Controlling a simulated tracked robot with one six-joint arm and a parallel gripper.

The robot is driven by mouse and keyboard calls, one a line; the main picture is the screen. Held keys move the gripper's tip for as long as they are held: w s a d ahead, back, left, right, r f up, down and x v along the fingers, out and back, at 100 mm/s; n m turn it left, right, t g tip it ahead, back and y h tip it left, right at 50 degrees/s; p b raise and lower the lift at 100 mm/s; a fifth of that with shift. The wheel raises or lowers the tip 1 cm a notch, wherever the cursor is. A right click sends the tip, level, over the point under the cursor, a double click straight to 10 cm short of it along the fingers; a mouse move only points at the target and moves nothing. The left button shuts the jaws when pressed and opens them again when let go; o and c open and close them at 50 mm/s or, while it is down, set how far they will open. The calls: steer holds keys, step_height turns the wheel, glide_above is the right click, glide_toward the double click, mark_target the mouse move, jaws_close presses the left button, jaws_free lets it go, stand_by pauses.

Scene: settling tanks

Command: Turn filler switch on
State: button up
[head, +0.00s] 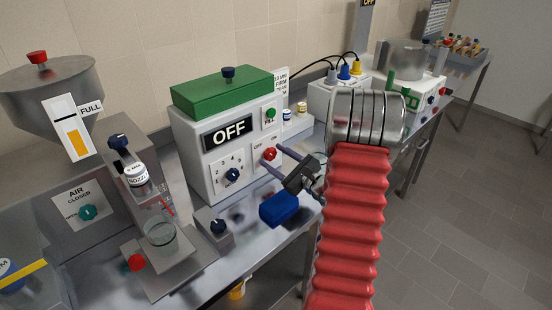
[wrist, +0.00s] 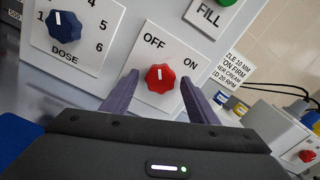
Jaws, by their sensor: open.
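The filler is a white box (head: 205,168) with a green lid and a black display reading OFF (head: 228,134). Its switch is a red knob (head: 269,154) on a white plate marked OFF and ON. In the wrist view the red knob (wrist: 160,77) has its white mark pointing up toward the OFF label. My gripper (wrist: 160,80) is open, with one purple finger on each side of the knob; I cannot tell whether they touch it. The head view shows my gripper reaching the panel from the right.
A blue DOSE knob (wrist: 64,24) sits left of the switch and a green FILL button (head: 270,113) above it. A blue block (head: 279,209) lies on the bench below. A nozzle stand with a glass beaker (head: 161,233) is at left. Small jars (head: 287,115) stand right of the box.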

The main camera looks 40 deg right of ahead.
steer(key=shift+c, duration=0.5)
steer(key=c, duration=0.9)
steer(key=shift+d, duration=0.1)
steer(key=shift+c, duration=0.2)
